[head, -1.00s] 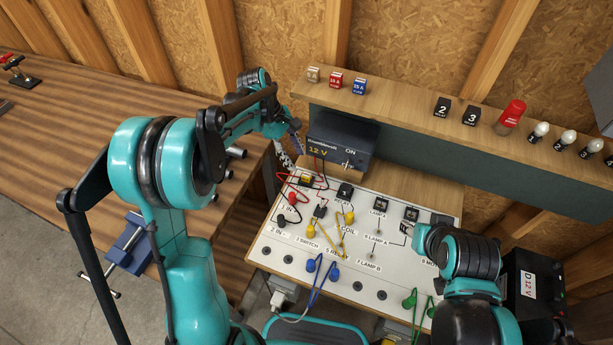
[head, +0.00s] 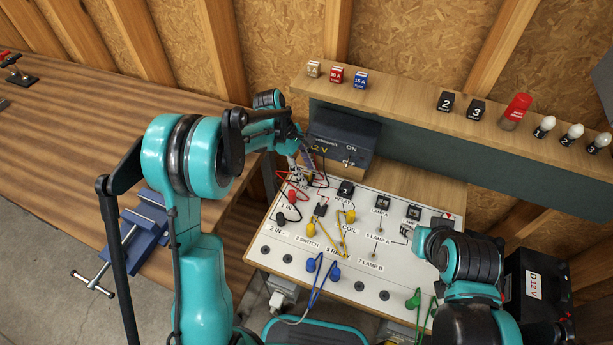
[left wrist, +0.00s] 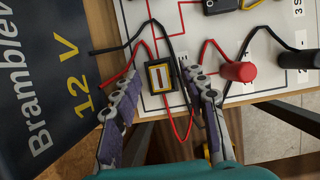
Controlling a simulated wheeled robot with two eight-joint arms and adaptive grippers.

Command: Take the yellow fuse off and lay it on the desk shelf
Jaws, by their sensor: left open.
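The yellow fuse (left wrist: 161,77) sits in its black holder on the white circuit board (head: 300,262), beside the 12 V supply. My left gripper (left wrist: 158,83) is open in the left wrist view, with one finger on each side of the fuse and a gap to each. In the head view my left gripper (head: 302,172) comes down at the board's upper left corner and hides the fuse. The desk shelf (head: 405,93) runs along the back wall above the board. My right gripper (head: 407,232) is over the board's right part; its opening is too small to judge.
The 12 V supply (head: 342,138) stands close behind the fuse. Red and black leads loop around the holder, and a red plug (left wrist: 240,71) is nearby. Several fuses, two black relays, a red cylinder (head: 515,111) and bulbs stand on the shelf, with bare wood between them.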

